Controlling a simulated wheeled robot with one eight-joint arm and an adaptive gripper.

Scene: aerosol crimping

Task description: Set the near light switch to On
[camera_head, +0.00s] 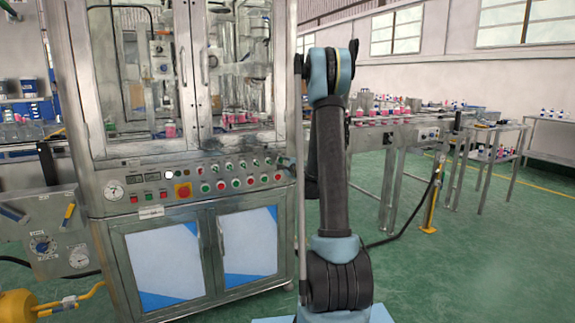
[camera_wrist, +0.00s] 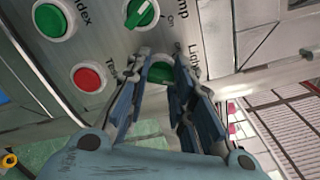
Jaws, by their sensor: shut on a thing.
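The near light switch (camera_wrist: 160,73) is a green rotary knob in the wrist view, beside the word "Light" on the grey control panel (camera_wrist: 112,42). My gripper (camera_wrist: 162,62) reaches the panel with its two blue-grey fingers on either side of this knob, shut on it. The fingers cover much of the knob, and its pointer setting cannot be read.
A green switch (camera_wrist: 142,12) marked "On" is close by, with a red button (camera_wrist: 89,77) and a green button (camera_wrist: 53,20). A yellow-ringed red emergency stop (camera_head: 183,192) is farther left.

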